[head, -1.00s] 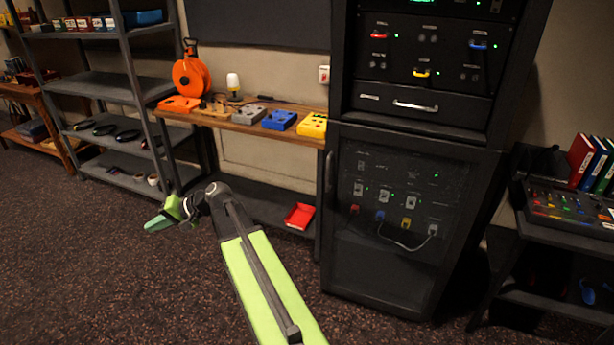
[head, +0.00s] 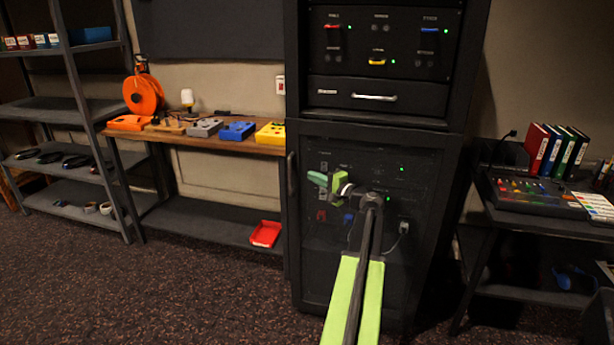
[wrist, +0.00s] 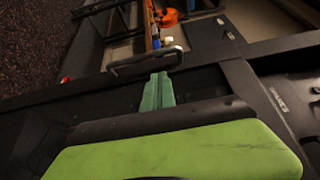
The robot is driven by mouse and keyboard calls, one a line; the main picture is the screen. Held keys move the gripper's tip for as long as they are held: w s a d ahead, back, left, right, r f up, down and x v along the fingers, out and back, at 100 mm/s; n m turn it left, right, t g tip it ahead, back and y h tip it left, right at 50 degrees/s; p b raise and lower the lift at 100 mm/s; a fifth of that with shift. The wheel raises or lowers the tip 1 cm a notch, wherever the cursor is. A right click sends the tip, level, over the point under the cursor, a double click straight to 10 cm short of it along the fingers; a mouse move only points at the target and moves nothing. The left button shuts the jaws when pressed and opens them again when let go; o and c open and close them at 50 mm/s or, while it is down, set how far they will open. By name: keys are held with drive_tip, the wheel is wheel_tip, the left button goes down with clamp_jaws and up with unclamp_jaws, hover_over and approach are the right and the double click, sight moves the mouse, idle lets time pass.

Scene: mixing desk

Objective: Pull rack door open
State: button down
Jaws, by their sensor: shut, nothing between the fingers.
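The rack door (head: 325,262) is the dark, see-through lower front of the black rack, and it looks closed. Its handle (head: 291,180) is a dark vertical bar at the door's left edge. In the wrist view the handle (wrist: 135,65) lies across the picture just beyond the fingertips. My gripper (head: 317,178) is in front of the door's upper left part, pointing left toward the handle. In the wrist view its green fingers (wrist: 157,88) are together and empty. I cannot tell whether they touch the handle.
A drawer with a silver handle (head: 374,97) is above the door. A wooden workbench (head: 225,142) with coloured boxes stands left, a red tray (head: 265,233) below it. A mixer desk (head: 535,195) stands right. The carpet (head: 170,290) at front left is clear.

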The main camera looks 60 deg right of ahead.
sight(297, 169)
drive_tip(key=w, duration=0.3)
drive_tip(key=w+d, duration=0.1)
drive_tip(key=w, duration=0.4)
drive_tip(key=shift+w+d, duration=0.3)
drive_tip(key=shift+w, duration=0.05)
